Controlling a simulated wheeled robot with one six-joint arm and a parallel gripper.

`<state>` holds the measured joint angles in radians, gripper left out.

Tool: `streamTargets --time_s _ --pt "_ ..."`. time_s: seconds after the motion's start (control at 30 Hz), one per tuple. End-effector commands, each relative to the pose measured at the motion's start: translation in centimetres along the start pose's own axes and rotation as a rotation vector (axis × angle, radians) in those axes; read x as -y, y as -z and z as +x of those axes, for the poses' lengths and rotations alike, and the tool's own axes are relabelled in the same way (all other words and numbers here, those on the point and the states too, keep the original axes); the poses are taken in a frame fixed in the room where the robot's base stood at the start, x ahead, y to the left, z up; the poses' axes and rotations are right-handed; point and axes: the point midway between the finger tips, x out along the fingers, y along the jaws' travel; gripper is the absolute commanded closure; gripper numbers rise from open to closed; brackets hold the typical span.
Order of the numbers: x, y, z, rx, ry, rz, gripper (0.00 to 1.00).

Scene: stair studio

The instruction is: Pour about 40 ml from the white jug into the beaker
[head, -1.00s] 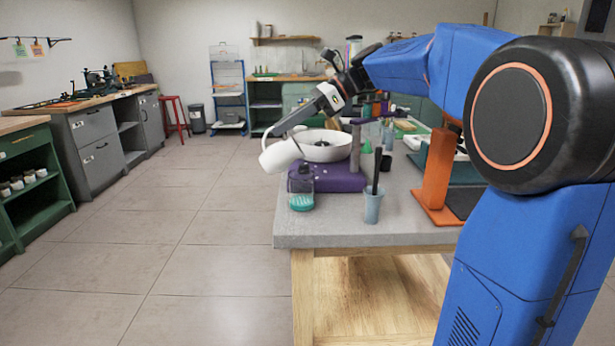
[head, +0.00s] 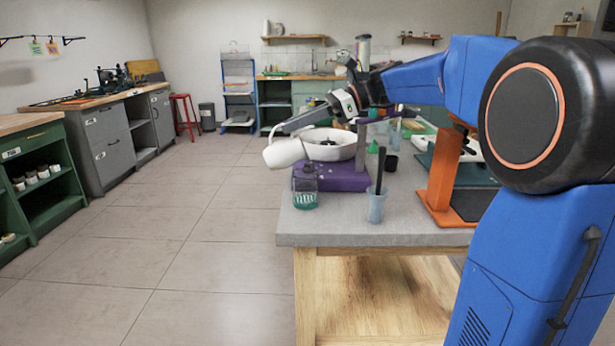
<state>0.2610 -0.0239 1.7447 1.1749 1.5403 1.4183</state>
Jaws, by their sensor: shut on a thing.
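The white jug (head: 284,152) hangs in the air at the table's left edge, lying nearly on its side in the head view. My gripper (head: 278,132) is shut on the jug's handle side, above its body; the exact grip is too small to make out. No stream of liquid shows. The jug's mouth and its content cannot be made out.
Behind the beaker is a purple base (head: 345,178) with a white bowl (head: 330,145) above it. A blue cup (head: 376,207) with a dark stick stands to the right. An orange stand (head: 440,180) is farther right. Open floor (head: 210,230) lies left of the table (head: 350,231).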

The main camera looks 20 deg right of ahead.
Motion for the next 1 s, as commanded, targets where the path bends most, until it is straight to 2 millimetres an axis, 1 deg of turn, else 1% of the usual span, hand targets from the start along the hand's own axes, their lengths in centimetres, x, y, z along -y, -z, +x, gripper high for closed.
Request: streamTargets --time_s 1.0 --pt "0.0 -0.5 1.7 0.035 -0.001 0.0 1.0"
